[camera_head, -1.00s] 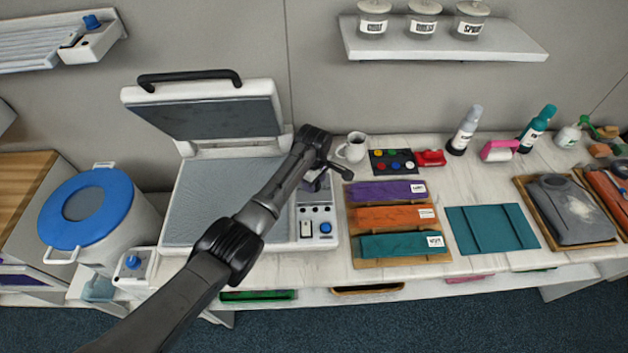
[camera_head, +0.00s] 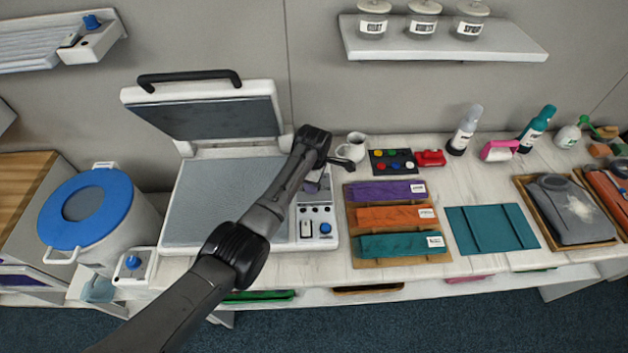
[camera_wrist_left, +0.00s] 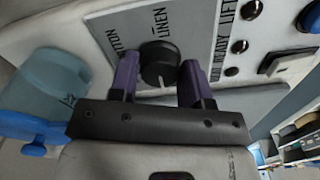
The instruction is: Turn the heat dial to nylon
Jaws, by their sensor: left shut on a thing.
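The heat dial (camera_wrist_left: 158,62) is a round black knob on the grey panel of the heat press. In the left wrist view, the words LINEN and part of COTTON show beside it, and a white mark sits on its lower side. The word nylon is not visible. My left gripper (camera_wrist_left: 160,80) has its two purple fingers on either side of the dial, shut on it. In the head view, the gripper (camera_head: 316,184) is at the press's control panel (camera_head: 317,222), and my arm hides the dial. My right gripper is not in view.
The heat press (camera_head: 215,205) stands open with its lid raised. To its right are a white mug (camera_head: 351,148), a colour button pad (camera_head: 392,161) and a board of coloured cloths (camera_head: 390,218). A blue-lidded drum (camera_head: 87,208) stands at left.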

